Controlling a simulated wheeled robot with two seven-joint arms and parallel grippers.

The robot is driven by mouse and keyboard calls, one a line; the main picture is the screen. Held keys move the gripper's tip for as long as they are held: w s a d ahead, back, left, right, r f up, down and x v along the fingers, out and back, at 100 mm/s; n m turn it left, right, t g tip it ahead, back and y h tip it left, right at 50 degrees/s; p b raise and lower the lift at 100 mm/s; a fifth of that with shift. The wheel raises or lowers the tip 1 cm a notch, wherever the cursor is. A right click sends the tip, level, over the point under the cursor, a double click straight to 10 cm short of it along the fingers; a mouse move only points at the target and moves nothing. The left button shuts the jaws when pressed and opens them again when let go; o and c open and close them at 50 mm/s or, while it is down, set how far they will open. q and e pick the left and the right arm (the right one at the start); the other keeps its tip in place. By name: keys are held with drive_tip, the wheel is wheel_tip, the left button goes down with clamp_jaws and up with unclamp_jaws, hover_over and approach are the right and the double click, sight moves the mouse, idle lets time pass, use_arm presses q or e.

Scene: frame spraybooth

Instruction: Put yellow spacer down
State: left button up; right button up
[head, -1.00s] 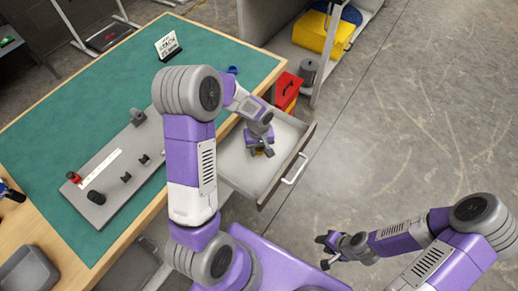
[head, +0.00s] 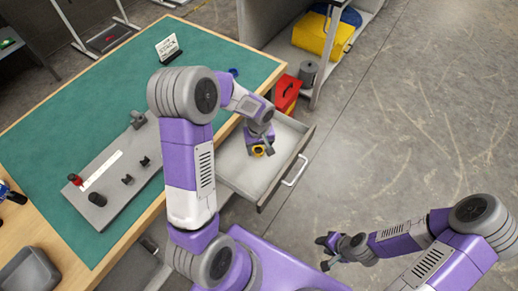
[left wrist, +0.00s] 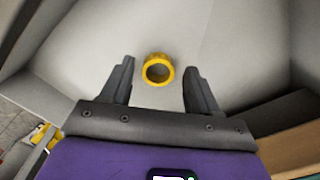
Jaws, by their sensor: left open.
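The yellow spacer (left wrist: 146,72) is a short ring, seen in the left wrist view on the pale floor of the open drawer. It lies between and just beyond the fingertips of my left gripper (left wrist: 158,75), which is open, with a gap on both sides of the ring. In the head view the spacer (head: 258,151) shows inside the drawer (head: 232,172), below my left gripper (head: 262,146). My right gripper (head: 328,250) is out over the floor at the lower right, away from the drawer; its fingers look apart and nothing shows between them.
The green-topped workbench (head: 100,80) carries a grey fixture board (head: 112,190) with several small parts, and a sign (head: 168,46). A red box (head: 287,92) stands behind the drawer. The drawer's front panel and handle (head: 294,170) stick out over open floor.

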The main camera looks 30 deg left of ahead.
sight(259, 156)
use_arm(q)
wheel_tip(259, 156, up, 10)
drive_tip(key=p, duration=0.2)
drive_tip(key=shift+r+p, duration=0.1)
drive_tip(key=shift+p, duration=0.2)
